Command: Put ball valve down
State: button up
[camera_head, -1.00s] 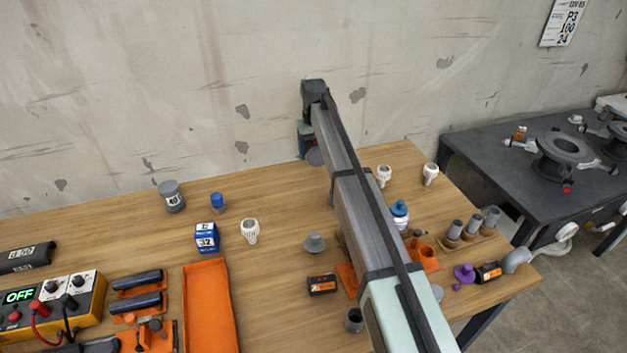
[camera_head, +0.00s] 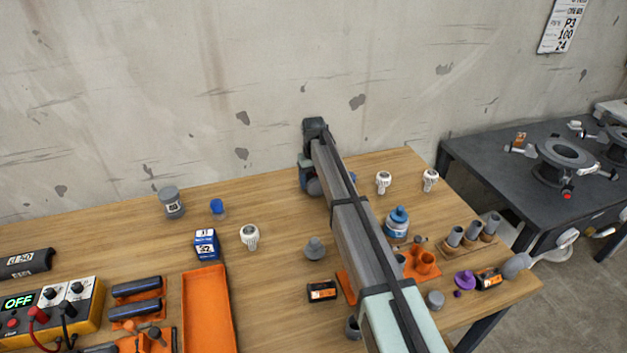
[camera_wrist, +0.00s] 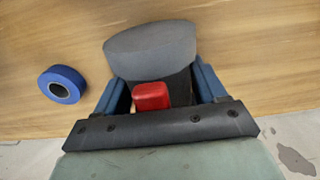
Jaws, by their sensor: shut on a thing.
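The ball valve (camera_wrist: 150,50) shows in the wrist view as a grey rounded body with a red handle (camera_wrist: 151,96). My gripper (camera_wrist: 160,85) is shut on it, with a blue finger on each side. In the head view my gripper (camera_head: 305,178) is low over the back of the wooden table, near the wall. A grey part of the valve (camera_head: 315,187) shows there beside my arm. Whether the valve touches the table cannot be told. The valve's far side is hidden.
A blue tape roll (camera_wrist: 61,84) lies left of the valve in the wrist view. On the wooden table (camera_head: 280,212), white fittings (camera_head: 250,236) (camera_head: 383,182), a blue box (camera_head: 206,244) and a grey plug (camera_head: 315,248) stand around. The wall is close behind.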

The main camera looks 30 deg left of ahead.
jog(key=shift+f, duration=0.1)
jog(key=o, duration=1.2)
jog(key=shift+c, duration=0.2)
notch_tip(320, 180, up, 12)
jog(key=shift+r, duration=0.15)
